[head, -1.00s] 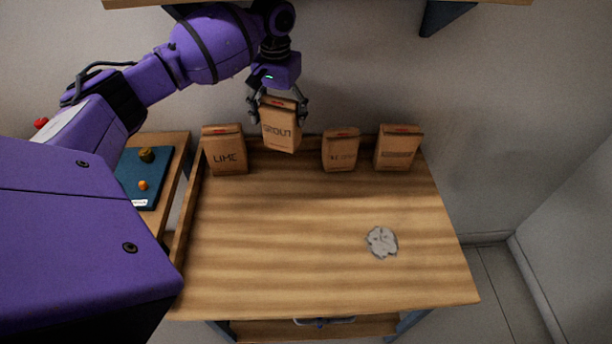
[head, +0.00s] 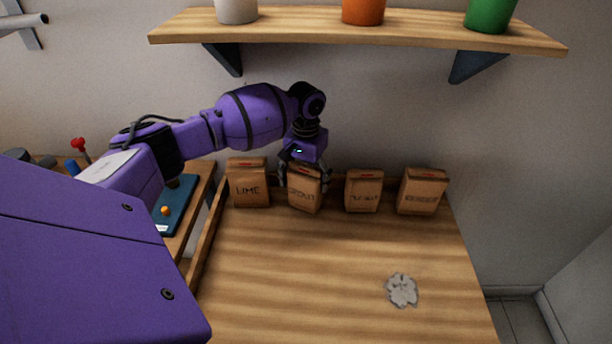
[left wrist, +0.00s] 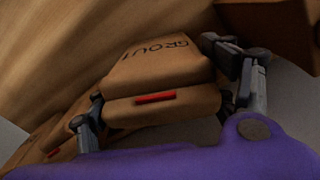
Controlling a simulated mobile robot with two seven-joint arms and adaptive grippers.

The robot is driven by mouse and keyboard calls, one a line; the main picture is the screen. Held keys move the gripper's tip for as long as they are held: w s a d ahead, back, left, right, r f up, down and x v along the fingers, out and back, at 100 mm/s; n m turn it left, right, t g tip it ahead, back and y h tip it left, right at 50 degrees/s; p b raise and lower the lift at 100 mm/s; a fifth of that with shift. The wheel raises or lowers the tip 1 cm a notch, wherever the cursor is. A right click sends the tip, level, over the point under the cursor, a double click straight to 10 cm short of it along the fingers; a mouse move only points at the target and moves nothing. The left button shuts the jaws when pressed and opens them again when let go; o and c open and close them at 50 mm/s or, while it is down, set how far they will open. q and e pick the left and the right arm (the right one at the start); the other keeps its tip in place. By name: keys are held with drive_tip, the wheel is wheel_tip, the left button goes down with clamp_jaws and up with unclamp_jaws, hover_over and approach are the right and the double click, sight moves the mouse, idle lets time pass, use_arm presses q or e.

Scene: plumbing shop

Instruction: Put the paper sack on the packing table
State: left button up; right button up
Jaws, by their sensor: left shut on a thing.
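A brown paper sack marked GROUT (head: 303,194) is between the fingers of my left gripper (head: 305,176), which is shut on its upper part. The sack is roughly upright and slightly turned, at the back of a wooden table (head: 330,265). Its base looks level with the neighbouring sacks; I cannot tell whether it touches the tabletop. In the left wrist view the sack (left wrist: 160,65) shows its red label, with a finger on each side. My right gripper is not in view.
A LIME sack (head: 249,188) stands to the left, and two more sacks (head: 364,194) (head: 421,194) to the right. A grey splotch (head: 402,290) marks the otherwise clear tabletop. A shelf (head: 350,32) with pots hangs above. A blue mat (head: 176,208) lies on the left side table.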

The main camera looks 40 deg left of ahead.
sight(306, 166)
use_arm(q)
drive_tip(key=shift+w+r, duration=0.1)
drive_tip(key=shift+r, duration=0.05)
drive_tip(key=o, duration=2.1)
drive_tip(key=shift+f, duration=0.2)
wheel_tip(306, 166, up, 8)
drive_tip(key=shift+f, duration=0.1)
drive_tip(key=shift+f, duration=0.1)
